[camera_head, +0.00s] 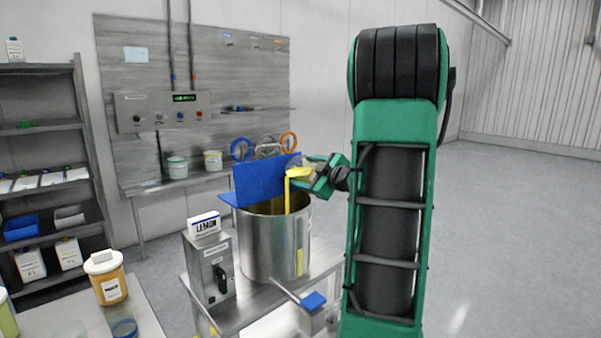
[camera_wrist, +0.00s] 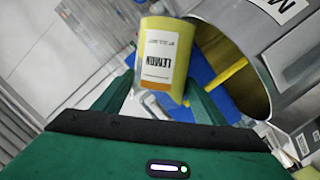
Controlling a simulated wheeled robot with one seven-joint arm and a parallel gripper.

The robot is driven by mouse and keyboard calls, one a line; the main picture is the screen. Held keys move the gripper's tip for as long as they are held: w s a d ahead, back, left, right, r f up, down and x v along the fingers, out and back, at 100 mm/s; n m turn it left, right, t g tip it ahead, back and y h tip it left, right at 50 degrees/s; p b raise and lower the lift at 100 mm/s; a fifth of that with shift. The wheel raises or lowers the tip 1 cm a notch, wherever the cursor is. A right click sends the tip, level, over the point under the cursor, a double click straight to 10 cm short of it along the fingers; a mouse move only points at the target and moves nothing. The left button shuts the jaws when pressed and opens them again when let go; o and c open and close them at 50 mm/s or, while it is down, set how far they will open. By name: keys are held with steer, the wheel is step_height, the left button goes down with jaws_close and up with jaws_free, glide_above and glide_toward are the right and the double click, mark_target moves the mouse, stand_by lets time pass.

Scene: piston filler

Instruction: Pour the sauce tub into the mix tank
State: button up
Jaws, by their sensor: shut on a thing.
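The mix tank (camera_head: 272,248) is a tall, open steel pot on a metal stand; in the wrist view its open mouth and wall (camera_wrist: 252,88) are on the right. My gripper (camera_head: 318,178) is beside the tank's right rim, shut on a yellow sauce tub (camera_head: 300,172). In the wrist view the tub (camera_wrist: 163,38) sits between my fingers (camera_wrist: 163,92), its white label reading LEMON upside down. The tub is tipped over the tank. A yellow stream (camera_head: 287,195) runs from it down into the tank's mouth.
A blue panel (camera_head: 265,180) stands at the tank's rim. A control box (camera_head: 211,268) with a LEMON sign (camera_head: 204,224) is left of the tank. An orange tub with a white lid (camera_head: 106,277) stands on the front-left table. Open floor lies right.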

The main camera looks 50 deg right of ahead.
mark_target(299, 176)
steer(key=shift+w+a+r+n+h, duration=0.1)
steer(key=shift+a+r+n+h, duration=0.05)
steer(key=shift+a+n, duration=0.45)
steer(key=shift+a+r+n+h, duration=0.15)
steer(key=shift+a+n, duration=0.25)
steer(key=shift+n, duration=0.3)
steer(key=shift+a+f+n+t, duration=0.1)
steer(key=shift+f+n+t, duration=0.05)
steer(key=shift+n+t, duration=0.15)
steer(key=n, duration=0.1)
steer(key=f+n, duration=0.1)
steer(key=n, duration=0.1)
steer(key=shift+a, duration=0.4)
steer(key=shift+w+a+f+n+t+h, duration=0.15)
steer(key=shift+a+f+n+t, duration=0.3)
steer(key=shift+n, duration=0.8)
steer(key=shift+s+a+f+n+t+h, duration=0.2)
steer(key=shift+a+f+n, duration=0.35)
steer(key=shift+n, duration=0.7)
steer(key=shift+d, duration=0.1)
